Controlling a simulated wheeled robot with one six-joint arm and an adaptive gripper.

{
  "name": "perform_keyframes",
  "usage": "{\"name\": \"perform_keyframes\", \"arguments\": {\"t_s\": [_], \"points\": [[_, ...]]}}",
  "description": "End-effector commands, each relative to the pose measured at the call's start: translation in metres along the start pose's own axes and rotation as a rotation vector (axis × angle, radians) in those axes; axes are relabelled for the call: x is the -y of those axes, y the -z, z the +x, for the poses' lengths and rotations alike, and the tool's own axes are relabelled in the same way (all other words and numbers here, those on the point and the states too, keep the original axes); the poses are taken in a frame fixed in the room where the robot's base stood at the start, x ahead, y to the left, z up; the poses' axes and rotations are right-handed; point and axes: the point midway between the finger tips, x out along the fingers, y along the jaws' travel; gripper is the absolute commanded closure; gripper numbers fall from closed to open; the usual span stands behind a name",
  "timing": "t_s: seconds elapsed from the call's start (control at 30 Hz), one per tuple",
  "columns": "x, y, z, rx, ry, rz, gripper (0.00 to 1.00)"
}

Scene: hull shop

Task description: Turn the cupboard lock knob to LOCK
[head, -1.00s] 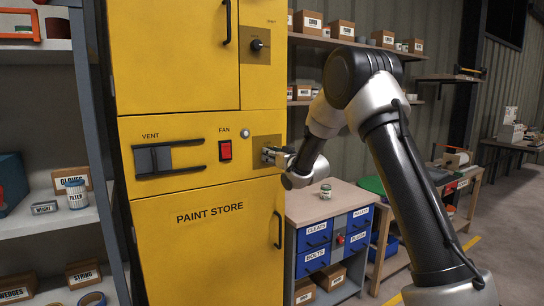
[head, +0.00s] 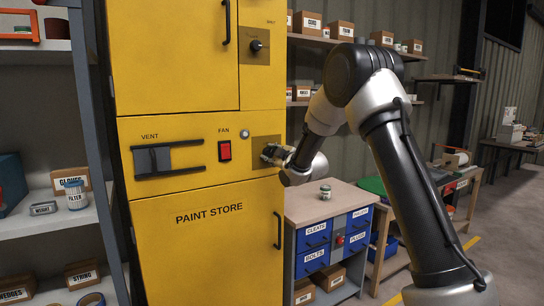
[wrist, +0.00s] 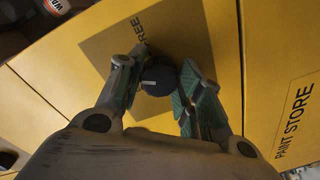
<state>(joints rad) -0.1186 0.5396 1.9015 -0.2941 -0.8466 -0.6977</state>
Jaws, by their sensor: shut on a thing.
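The yellow paint store cupboard (head: 200,250) stands in the middle of the head view. On its front, a square brownish plate carries a dark round knob (wrist: 159,76), seen in the wrist view with a pale pointer mark and the word FREE on the plate. My gripper (wrist: 157,70) is shut on this knob, one finger on each side. In the head view my gripper (head: 271,154) hides the knob and part of the plate. No LOCK word shows; it may be hidden.
Above is a second black knob (head: 257,45) on its own plate. Left of my gripper are a red fan switch (head: 224,150), a small round button (head: 245,134) and the vent slider (head: 153,160). A workbench (head: 313,203) with blue drawers and a can stands right of the cupboard.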

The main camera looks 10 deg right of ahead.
Motion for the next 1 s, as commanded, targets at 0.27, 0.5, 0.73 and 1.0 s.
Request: {"name": "perform_keyframes", "arguments": {"t_s": [0.27,0.5,0.73,1.0], "points": [[-0.0004,0.0005,-0.0001,0.012,-0.001,-0.238,0.88],[-0.0008,0.0010,-0.0001,0.019,-0.003,-0.392,0.88],[-0.0007,0.0014,0.0000,0.023,-0.003,-0.474,0.88],[-0.0006,0.0014,-0.0001,0.024,-0.003,-0.504,0.88]]}}
